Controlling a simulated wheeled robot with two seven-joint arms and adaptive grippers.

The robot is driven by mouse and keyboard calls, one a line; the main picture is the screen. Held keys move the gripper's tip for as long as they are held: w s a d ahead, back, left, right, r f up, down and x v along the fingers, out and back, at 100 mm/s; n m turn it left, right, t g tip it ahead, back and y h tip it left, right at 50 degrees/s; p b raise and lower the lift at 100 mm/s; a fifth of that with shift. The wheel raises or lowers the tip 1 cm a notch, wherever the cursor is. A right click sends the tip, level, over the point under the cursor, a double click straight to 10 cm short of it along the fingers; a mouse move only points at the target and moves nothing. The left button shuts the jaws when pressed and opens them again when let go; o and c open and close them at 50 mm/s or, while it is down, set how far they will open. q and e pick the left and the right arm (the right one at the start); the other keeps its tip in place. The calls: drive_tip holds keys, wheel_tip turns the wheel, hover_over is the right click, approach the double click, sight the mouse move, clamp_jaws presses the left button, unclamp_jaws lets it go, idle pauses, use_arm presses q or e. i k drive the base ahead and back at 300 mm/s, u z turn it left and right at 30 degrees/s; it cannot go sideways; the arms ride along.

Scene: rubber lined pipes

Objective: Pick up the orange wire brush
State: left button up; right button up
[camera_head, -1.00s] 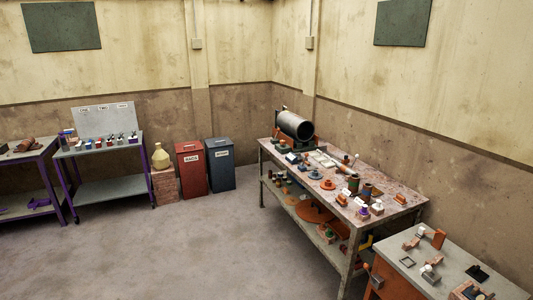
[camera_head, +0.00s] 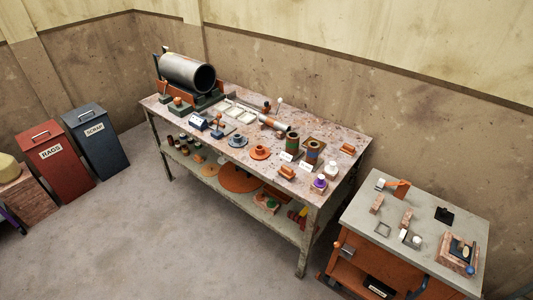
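I cannot tell for certain which thing is the orange wire brush at this size. One small orange block-like piece (camera_head: 347,149) lies at the right back of the long workbench (camera_head: 330,190). Another orange block-like piece (camera_head: 286,172) lies near that bench's front edge. An orange piece with an arm (camera_head: 400,187) stands at the back of the grey-topped cart (camera_head: 355,215) on the right. Neither of my grippers shows in the view.
A large dark pipe (camera_head: 187,72) rests in a cradle at the bench's left end. Cups, flanges and labelled cards crowd the bench top. A red RAGS bin (camera_head: 52,165) and a dark SCRAP bin (camera_head: 95,140) stand left. Floor before the bench (camera_head: 180,240) is clear.

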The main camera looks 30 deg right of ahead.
sight(285, 172)
drive_tip(key=i, duration=1.6)
drive_tip(key=z, duration=1.25)
